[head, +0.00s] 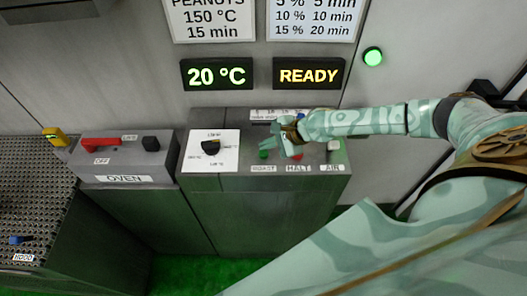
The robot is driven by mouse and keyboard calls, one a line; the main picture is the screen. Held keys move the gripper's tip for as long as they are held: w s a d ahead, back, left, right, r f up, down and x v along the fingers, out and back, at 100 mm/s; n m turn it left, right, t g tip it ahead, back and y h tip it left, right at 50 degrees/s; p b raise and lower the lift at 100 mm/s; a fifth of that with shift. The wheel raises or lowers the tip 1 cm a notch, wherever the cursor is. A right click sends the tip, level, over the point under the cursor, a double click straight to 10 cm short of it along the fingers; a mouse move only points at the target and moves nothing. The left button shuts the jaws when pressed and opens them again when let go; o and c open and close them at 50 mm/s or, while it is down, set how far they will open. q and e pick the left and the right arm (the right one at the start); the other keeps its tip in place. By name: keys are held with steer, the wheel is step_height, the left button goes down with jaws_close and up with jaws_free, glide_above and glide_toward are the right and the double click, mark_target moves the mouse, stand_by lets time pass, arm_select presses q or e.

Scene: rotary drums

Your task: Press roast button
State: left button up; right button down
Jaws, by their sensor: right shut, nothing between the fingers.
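The roast button (264,154) is a small green button on the front edge of the grey control box, above a white label reading ROAST. My right gripper (280,138) is over the box, just above and right of the roast button in the picture. It is shut and empty. Whether its tips touch the button I cannot tell. My left gripper is not in view.
A dial (211,147) on a white plate sits left of the buttons. The oven box (125,163) with a red lever (101,144) is further left. Displays read 20 °C (217,74) and READY (308,73). A green lamp (372,57) glows on the wall.

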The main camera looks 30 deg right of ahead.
mark_target(267, 154)
steer(key=shift+f, duration=0.1)
steer(key=shift+f, duration=0.3)
steer(key=shift+f+b, duration=0.45)
steer(key=shift+f, duration=0.05)
stand_by(0.8)
steer(key=shift+r+p, duration=0.9)
steer(key=shift+p, duration=0.2)
step_height(267, 154, up, 5)
steer(key=p, duration=0.5)
steer(key=shift+r+p, duration=0.1)
steer(key=shift+p, duration=0.2)
steer(key=shift+a, duration=0.1)
